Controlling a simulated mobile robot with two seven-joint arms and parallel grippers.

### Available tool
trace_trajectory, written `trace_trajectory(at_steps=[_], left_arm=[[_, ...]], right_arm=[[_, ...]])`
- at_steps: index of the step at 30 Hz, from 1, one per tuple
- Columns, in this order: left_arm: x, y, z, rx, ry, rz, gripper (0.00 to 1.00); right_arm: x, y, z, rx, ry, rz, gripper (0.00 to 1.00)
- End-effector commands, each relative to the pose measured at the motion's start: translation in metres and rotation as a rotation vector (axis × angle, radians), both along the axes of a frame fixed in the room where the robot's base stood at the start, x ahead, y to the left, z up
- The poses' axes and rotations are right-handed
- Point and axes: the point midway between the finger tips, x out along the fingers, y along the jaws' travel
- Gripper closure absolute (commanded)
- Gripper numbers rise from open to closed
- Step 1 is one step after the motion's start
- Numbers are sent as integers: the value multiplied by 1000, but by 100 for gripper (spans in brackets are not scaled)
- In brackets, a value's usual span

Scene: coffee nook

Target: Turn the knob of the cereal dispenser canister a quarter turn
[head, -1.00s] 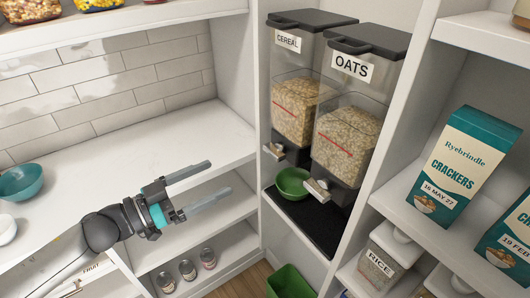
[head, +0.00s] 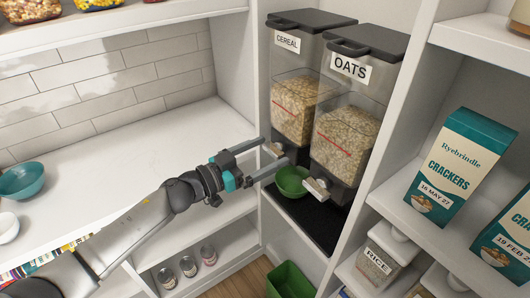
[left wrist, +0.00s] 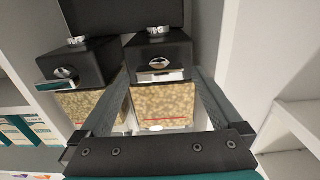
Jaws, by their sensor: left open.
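The clear canister labelled CEREAL (head: 294,108) stands left of the OATS canister (head: 347,135), both filled with grain under black lids. The cereal knob (head: 274,149) is a light bar low on its front. It also shows in the left wrist view (left wrist: 160,76), apparently upside down, lying crosswise between my fingers. My left gripper (head: 275,151) is open, with one fingertip at each side of this knob in the head view. I cannot tell whether either finger touches it. My right gripper is not in view.
The oats knob (head: 317,187) is close by on the right. A green bowl (head: 292,181) stands on the black mat (head: 312,222) below the canisters, just beside my lower finger. A white shelf wall (head: 232,70) rises at the left. A green bin (head: 290,280) is below.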

Motion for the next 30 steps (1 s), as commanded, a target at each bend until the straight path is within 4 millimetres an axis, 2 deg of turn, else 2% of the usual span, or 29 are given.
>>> trace_trajectory(at_steps=[6, 27, 30], left_arm=[[0, 0, 0, 0, 0, 0, 1], [0, 0, 0, 0, 0, 0, 80], [0, 0, 0, 1, -1, 0, 81]], right_arm=[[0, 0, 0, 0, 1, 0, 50], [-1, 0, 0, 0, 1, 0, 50], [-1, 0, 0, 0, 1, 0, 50]])
